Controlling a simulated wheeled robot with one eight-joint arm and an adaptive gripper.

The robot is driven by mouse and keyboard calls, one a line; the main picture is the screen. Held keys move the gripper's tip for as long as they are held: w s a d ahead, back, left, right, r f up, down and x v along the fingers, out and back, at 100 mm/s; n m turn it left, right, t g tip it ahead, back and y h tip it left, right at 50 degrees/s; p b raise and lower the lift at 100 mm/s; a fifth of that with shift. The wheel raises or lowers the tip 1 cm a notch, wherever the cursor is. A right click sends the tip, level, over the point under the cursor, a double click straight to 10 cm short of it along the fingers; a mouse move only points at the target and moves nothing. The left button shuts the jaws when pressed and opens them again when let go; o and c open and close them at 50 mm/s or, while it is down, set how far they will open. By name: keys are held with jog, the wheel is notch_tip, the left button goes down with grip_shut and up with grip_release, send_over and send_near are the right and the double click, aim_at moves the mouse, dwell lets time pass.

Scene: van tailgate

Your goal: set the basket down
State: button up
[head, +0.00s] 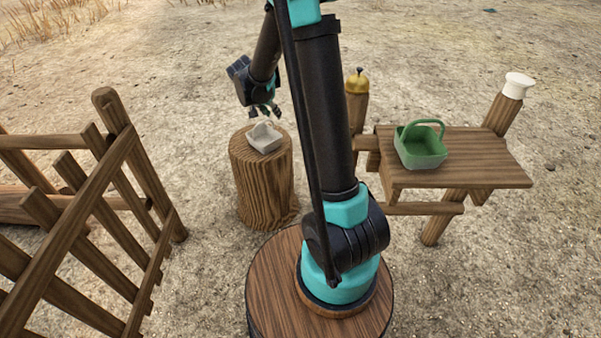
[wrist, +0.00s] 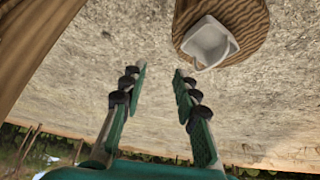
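My gripper (head: 264,110) is close above the basket in the head view. In the wrist view its two fingers (wrist: 159,72) are spread with only bare ground between them, and the basket lies beyond the right fingertip. The gripper is empty and apart from the basket. A green basket (head: 421,154) with a raised handle stands on a wooden table.
The wooden table (head: 475,165) is at the right, with a brass bell (head: 357,81) on a post and a white cap-like object (head: 518,85) on another post. A wooden fence (head: 105,190) stands at the left. Sandy ground behind the stump is clear.

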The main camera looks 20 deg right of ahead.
jog(key=s+d+f+n+y, duration=0.1)
jog(key=s+n+y, duration=0.3)
jog(key=s, duration=2.8)
jog(key=n, duration=0.4)
jog(key=shift+s+d, duration=0.15)
jog(key=shift+s, duration=0.05)
jog(key=shift+f, duration=0.1)
